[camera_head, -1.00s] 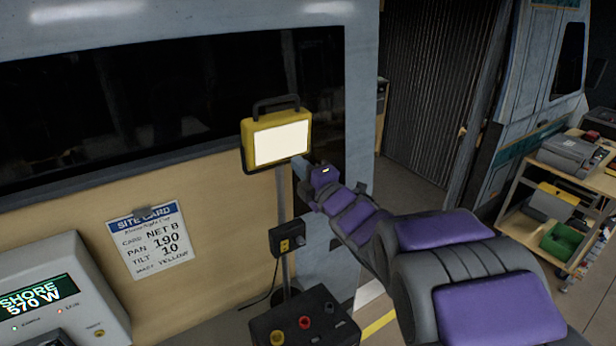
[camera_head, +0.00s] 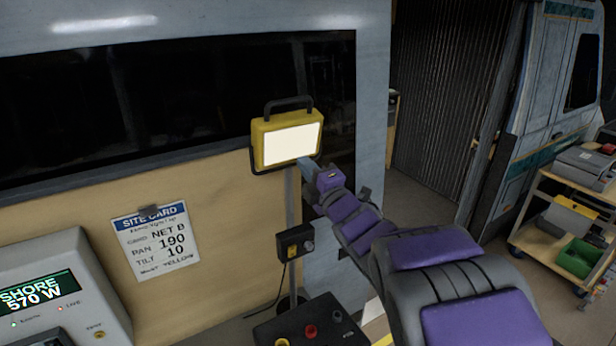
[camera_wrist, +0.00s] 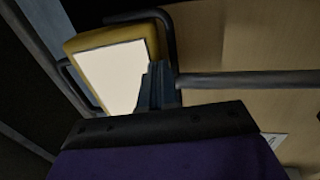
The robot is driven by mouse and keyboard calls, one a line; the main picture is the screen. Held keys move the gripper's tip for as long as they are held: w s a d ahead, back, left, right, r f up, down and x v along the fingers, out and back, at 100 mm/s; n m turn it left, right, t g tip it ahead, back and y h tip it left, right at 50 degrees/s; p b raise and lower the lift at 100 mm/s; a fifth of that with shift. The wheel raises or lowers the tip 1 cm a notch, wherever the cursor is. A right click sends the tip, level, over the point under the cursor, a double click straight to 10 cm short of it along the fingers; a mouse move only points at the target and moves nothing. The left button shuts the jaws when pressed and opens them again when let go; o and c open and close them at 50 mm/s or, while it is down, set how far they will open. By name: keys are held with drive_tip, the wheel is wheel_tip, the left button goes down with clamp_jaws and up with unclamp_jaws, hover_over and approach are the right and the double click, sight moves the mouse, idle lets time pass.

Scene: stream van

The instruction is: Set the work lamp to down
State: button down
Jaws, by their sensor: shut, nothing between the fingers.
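The work lamp (camera_head: 292,144) is a yellow case with a lit white panel and a black handle on top, mounted on a grey pole. In the head view its panel faces out toward me and looks close to upright. My gripper (camera_head: 306,163) is shut and empty at the lamp's lower right corner. In the wrist view the shut fingers (camera_wrist: 157,75) overlap the edge of the lit panel (camera_wrist: 110,75), beside the dark handle bar. I cannot tell whether they touch the lamp.
A black switch box (camera_head: 295,242) sits on the pole below the lamp. A control box with coloured knobs (camera_head: 311,331) stands lower down. A site card (camera_head: 155,240) hangs on the wood panel. A grey console (camera_head: 62,295) is at left, a shelf cart (camera_head: 560,235) at right.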

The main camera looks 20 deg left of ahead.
drive_tip(key=shift+w+a+f+t+y+b, duration=0.35)
drive_tip(key=shift+w+a+b, duration=0.15)
drive_tip(key=shift+b, duration=0.8)
drive_tip(key=shift+w+a+f+t+y+b, duration=0.25)
drive_tip(key=shift+w+a+t+y+b, duration=0.2)
drive_tip(key=shift+b, duration=0.85)
drive_tip(key=shift+a, duration=0.15)
drive_tip(key=shift+f, duration=0.15)
